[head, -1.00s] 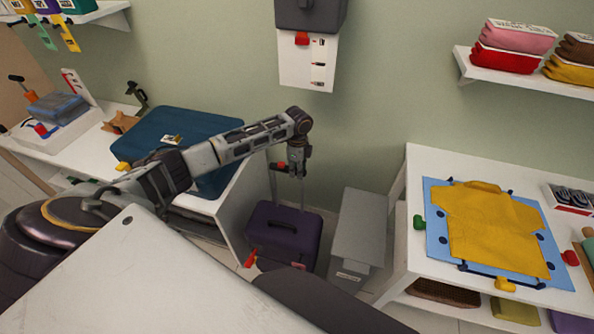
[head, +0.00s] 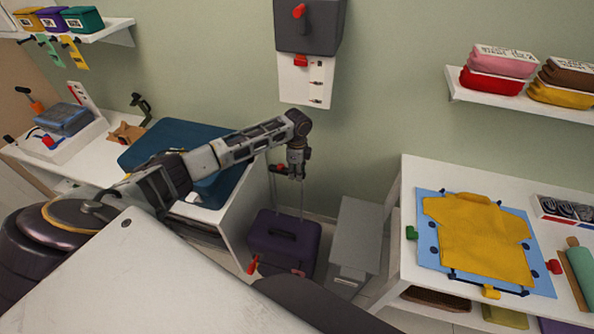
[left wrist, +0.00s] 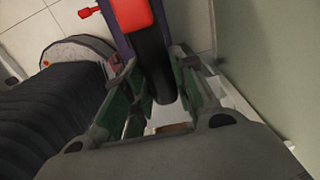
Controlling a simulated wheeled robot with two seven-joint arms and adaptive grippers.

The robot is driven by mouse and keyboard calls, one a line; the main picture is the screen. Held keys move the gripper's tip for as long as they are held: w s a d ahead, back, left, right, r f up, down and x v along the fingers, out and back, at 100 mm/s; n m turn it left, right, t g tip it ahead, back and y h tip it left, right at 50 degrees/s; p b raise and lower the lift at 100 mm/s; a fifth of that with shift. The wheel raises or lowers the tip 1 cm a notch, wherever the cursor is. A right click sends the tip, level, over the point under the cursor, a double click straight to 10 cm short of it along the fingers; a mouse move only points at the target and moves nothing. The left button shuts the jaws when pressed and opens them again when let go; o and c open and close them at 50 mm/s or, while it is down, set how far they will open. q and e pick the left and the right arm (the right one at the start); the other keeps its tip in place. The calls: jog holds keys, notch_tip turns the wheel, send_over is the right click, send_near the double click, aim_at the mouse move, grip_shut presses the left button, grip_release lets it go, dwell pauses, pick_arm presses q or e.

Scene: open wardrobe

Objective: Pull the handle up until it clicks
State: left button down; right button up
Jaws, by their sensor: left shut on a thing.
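A purple suitcase (head: 262,240) stands upright on the floor between the two white tables. Two thin pull rods (head: 273,190) rise from its top to the pull handle. My left gripper (head: 289,174) is above the suitcase and shut on the handle. In the left wrist view a dark handle bar (left wrist: 150,50) runs between the green-padded fingers of the left gripper (left wrist: 152,90). A red tag (head: 253,265) sticks out at the suitcase's front left. How far the rods are drawn out cannot be told exactly. My right gripper is not in view.
A grey bench-like box (head: 357,235) stands right of the suitcase. A white table (head: 412,185) with a yellow shirt (head: 485,240) is at the right. A table with a blue board (head: 165,140) is at the left. A dark wall box (head: 315,28) hangs above.

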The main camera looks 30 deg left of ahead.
pick_arm(q)
jog(key=shift+w+a+r, duration=0.1)
jog(key=shift+w+r, duration=0.15)
jog(key=shift+r, duration=0.3)
jog(key=c, duration=1.4)
grip_release()
jog(key=shift+o, duration=1.2)
jog(key=shift+s, duration=0.25)
jog(key=shift+f, duration=0.2)
notch_tip(320, 180, up, 12)
